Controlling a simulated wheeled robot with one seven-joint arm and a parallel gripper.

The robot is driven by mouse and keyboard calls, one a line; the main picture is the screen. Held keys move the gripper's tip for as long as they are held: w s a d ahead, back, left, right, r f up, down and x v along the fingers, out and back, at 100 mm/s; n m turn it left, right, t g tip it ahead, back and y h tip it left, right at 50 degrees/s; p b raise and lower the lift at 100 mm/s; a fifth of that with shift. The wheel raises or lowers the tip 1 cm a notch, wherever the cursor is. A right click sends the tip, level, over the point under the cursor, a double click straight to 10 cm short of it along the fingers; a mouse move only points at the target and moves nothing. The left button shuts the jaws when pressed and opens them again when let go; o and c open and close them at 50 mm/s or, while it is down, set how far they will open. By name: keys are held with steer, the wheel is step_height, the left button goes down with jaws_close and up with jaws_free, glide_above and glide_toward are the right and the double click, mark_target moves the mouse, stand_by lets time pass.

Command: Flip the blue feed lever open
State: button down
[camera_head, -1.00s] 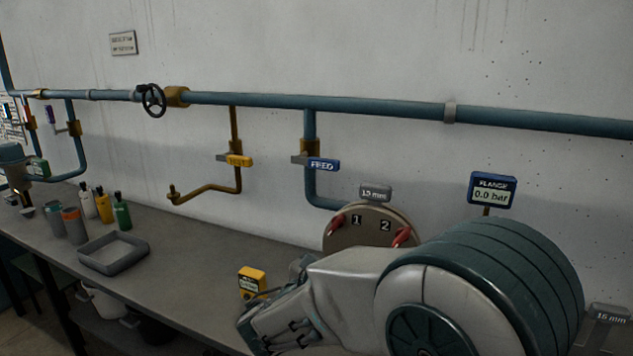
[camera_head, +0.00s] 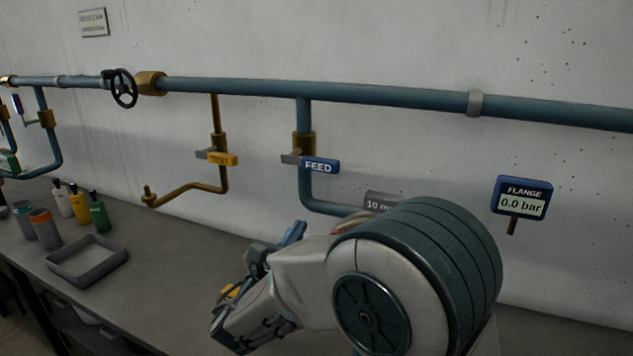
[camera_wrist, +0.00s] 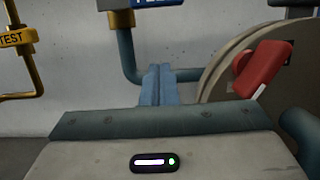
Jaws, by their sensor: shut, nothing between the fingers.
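The blue feed lever (camera_head: 319,166) carries a white FEED label and points to the right, level, across the teal vertical pipe (camera_head: 304,186). In the wrist view only the lower edge of the blue feed lever (camera_wrist: 155,3) shows at the top. My gripper (camera_head: 297,229) is below the lever and apart from it, in front of the lower pipe bend. In the wrist view my gripper (camera_wrist: 158,72) has its blue fingers together with nothing between them.
A yellow lever (camera_head: 222,159) on a brass pipe is left of the feed lever. A round plate with a red clamp (camera_wrist: 262,68) is right of my fingers. A gauge (camera_head: 523,197) reads 0.0 bar. A grey tray (camera_head: 88,282) and bottles stand on the bench at left.

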mark_target(309, 163)
steer(key=w+d+r+p, duration=0.3)
steer(key=w+r, duration=0.3)
steer(key=w, duration=0.3)
steer(key=shift+r+p, duration=0.2)
steer(key=shift+p, duration=0.15)
